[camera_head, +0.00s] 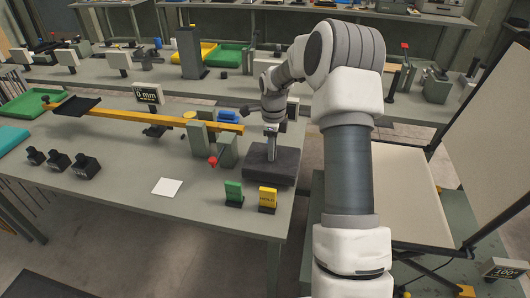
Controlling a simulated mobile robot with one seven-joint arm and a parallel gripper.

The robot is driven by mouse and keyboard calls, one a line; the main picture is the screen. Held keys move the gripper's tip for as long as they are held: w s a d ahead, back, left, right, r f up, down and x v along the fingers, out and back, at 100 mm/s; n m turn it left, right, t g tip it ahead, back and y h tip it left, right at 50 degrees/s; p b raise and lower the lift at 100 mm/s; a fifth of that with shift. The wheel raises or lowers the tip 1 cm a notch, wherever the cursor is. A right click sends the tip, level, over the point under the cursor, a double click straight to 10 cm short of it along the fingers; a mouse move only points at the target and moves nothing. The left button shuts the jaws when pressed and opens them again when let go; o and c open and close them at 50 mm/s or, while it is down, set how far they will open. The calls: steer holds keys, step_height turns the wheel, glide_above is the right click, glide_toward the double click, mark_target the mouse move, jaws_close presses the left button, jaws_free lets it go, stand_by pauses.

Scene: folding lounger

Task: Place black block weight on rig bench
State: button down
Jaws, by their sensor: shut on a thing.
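The black block weight (258,168) is a wide dark slab at the right end of the grey rig bench (130,198). My gripper (271,145) points down over the middle of the slab and is shut on its upright grip, which is mostly hidden by the fingers. The slab looks level. Its right side lies close to the bench's right edge. I cannot tell whether its underside touches the bench top or is slightly above it.
A yellow beam (110,117) with clamp blocks (228,150) and a red knob (213,162) stands left of the slab. Small black weights (85,167) sit left. A folding lounger (395,190) is at right.

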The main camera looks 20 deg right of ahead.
steer(key=shift+w+a+f, duration=0.2)
steer(key=shift+w+a, duration=0.15)
steer(key=shift+a, duration=0.15)
steer(key=shift+w+a+f, duration=0.2)
steer(key=shift+w+a, duration=0.1)
steer(key=shift+a, duration=0.15)
steer(key=shift+f, duration=0.3)
steer(key=shift+f, duration=0.15)
steer(key=c, duration=0.6)
jaws_free()
steer(key=shift+c, duration=0.2)
